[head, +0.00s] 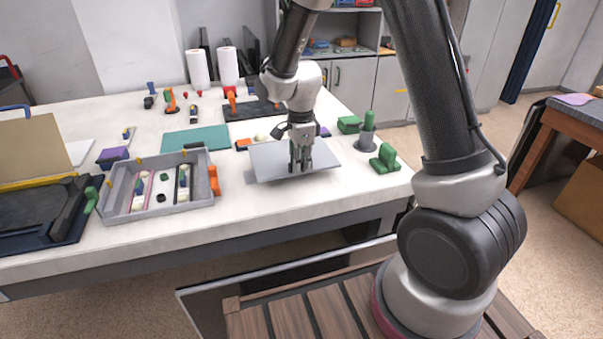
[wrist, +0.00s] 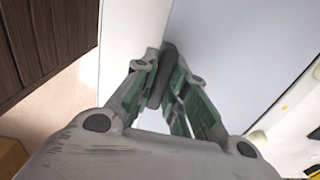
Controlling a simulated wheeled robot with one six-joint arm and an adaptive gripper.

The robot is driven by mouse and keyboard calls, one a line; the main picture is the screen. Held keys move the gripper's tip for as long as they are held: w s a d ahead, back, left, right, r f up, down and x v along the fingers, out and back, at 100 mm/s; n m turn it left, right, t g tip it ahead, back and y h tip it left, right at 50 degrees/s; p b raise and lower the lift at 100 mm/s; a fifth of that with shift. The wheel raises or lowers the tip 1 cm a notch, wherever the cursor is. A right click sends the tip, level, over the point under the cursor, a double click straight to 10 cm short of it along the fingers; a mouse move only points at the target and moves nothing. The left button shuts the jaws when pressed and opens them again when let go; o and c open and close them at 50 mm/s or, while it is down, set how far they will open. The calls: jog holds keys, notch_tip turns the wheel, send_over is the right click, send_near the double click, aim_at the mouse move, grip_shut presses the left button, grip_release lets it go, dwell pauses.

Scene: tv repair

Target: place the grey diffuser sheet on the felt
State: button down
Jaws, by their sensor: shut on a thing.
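The grey diffuser sheet (head: 272,165) is a thin, flat, pale panel over the front right part of the white bench. My gripper (head: 300,167) points down and is shut on the sheet near its front edge. In the wrist view the closed fingers (wrist: 164,75) meet at the edge of the sheet (wrist: 245,55). A shadow shows by the sheet's left edge; I cannot tell if its underside touches the bench. A flat teal mat (head: 195,138) lies to its left and may be the felt; I cannot tell for sure.
A grey tray (head: 112,197) with small parts stands left of the sheet. Green blocks (head: 384,160) and a green peg on a grey base (head: 367,132) stand close on its right. A dark mat (head: 238,110) lies behind. The bench's front edge is near.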

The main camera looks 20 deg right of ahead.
jog(key=shift+f, duration=1.95)
jog(key=shift+f, duration=0.15)
jog(key=c, duration=1.4)
grip_release()
jog(key=shift+c, duration=0.2)
